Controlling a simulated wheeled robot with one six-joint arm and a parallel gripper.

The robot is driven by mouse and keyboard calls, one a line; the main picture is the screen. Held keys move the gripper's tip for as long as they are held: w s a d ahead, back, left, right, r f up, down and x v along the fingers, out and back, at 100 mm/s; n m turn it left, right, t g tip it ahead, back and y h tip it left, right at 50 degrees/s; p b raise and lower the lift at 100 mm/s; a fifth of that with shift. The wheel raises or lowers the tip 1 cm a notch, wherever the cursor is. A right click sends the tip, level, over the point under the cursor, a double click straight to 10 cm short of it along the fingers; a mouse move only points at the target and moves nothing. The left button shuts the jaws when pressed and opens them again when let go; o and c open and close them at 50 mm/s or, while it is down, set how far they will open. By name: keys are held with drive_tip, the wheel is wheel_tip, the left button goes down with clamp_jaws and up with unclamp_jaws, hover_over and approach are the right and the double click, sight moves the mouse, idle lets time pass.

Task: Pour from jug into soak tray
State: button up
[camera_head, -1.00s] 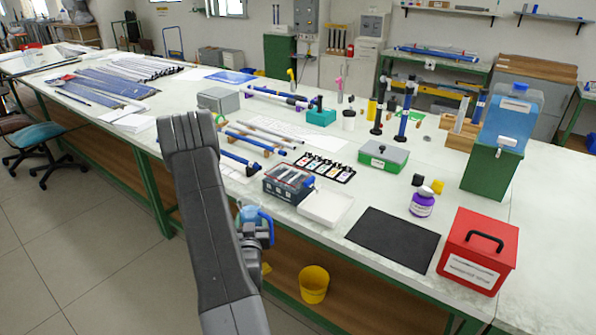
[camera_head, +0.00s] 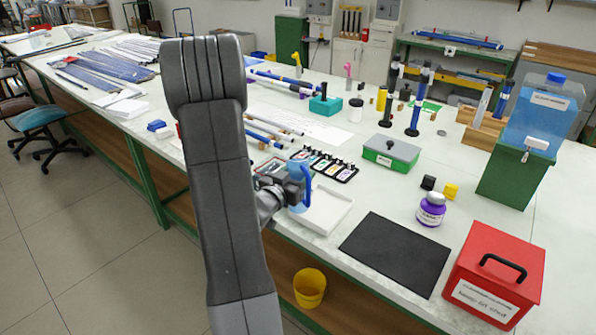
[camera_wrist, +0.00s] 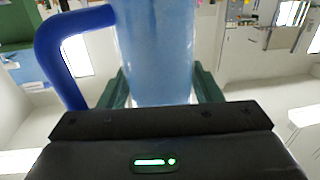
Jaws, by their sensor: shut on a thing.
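The jug (camera_head: 295,196) is translucent light blue with a darker blue handle on its right. It looks about upright at the left end of the white soak tray (camera_head: 332,216), overlapping it in the head view; its height above the tray is hard to tell. My gripper (camera_head: 288,190) is shut on the jug's body. In the wrist view the jug (camera_wrist: 155,50) stands between my two green-grey fingers (camera_wrist: 160,88), its handle to the left. The jug's rim and contents are not clear. The visible tray floor looks bare.
A rack of small bottles (camera_head: 322,165) sits behind the tray. A black mat (camera_head: 395,253), purple-labelled bottle (camera_head: 431,210) and red box (camera_head: 495,280) lie to the right. A green box (camera_head: 391,155) stands behind. A yellow bucket (camera_head: 310,288) is below the table edge.

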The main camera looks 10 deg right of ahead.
drive_tip(key=shift+w+a+r+n+g+y+p, duration=0.1)
drive_tip(key=shift+w+n+g+y+p, duration=0.35)
drive_tip(key=shift+p, duration=1.75)
drive_tip(key=shift+w+r+n+g+y+p, duration=0.2)
drive_tip(key=shift+w+n+p, duration=0.5)
drive_tip(key=shift+p, duration=1.45)
drive_tip(key=shift+w+a+f+n+g+p, duration=0.1)
drive_tip(key=shift+w+f+n+g+p, duration=0.35)
drive_tip(key=shift+p, duration=0.6)
drive_tip(key=shift+w+a+f+n+g+p, duration=0.1)
drive_tip(key=shift+w+g+p, duration=0.1)
drive_tip(key=shift+w+p, duration=0.6)
drive_tip(key=shift+s, duration=0.2)
drive_tip(key=shift+s, duration=0.15)
drive_tip(key=shift+s+n+g+y, duration=0.1)
drive_tip(key=shift+n+g+y, duration=0.25)
drive_tip(key=shift+n+g, duration=0.3)
drive_tip(key=shift+s+f+n+g, duration=0.15)
drive_tip(key=shift+f+n+g, duration=0.3)
drive_tip(key=shift+n+g, duration=0.4)
